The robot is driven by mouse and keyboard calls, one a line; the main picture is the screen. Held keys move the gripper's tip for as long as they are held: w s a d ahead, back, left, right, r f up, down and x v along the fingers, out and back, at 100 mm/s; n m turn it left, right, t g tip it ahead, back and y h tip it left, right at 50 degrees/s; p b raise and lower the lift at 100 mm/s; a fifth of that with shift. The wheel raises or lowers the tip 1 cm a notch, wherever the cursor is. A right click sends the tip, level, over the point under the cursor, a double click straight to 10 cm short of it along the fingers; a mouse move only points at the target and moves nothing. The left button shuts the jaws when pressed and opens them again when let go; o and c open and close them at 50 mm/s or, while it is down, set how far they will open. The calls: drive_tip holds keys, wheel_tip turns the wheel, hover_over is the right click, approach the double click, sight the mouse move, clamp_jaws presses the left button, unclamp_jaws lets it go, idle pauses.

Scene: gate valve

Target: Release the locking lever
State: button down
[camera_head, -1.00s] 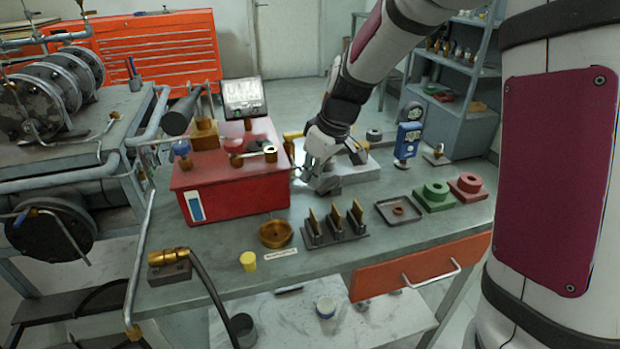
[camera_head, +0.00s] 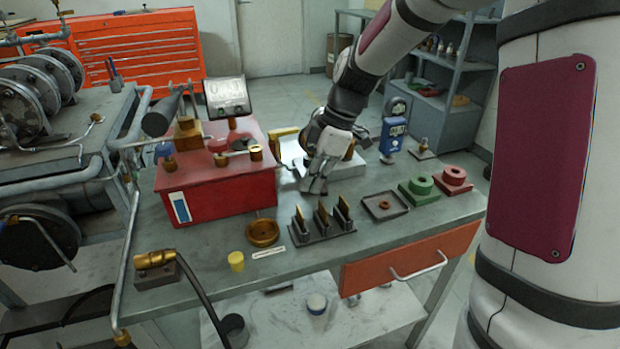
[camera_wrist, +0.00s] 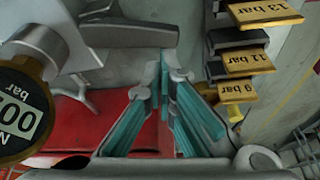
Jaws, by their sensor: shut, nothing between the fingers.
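The red box (camera_head: 222,196) stands on the bench with valve fittings on top. I cannot tell for certain which part is the locking lever. My gripper (camera_head: 316,187) is right of the red box, pointing down, behind the plate rack. In the wrist view its teal-padded fingers (camera_wrist: 166,75) converge with nothing between them. A dark grey bar (camera_wrist: 127,36) lies beyond the fingertips there, apart from them.
The rack of brass-tagged plates (camera_head: 322,226) stands just in front of my gripper. A brass bowl (camera_head: 263,233) is to its left; a square tray (camera_head: 385,207) and a green block (camera_head: 418,190) are right. A pale block (camera_head: 345,166) is behind.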

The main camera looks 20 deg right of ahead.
drive_tip(key=shift+s, duration=0.1)
drive_tip(key=shift+s+a, duration=0.4)
drive_tip(key=shift+s, duration=0.2)
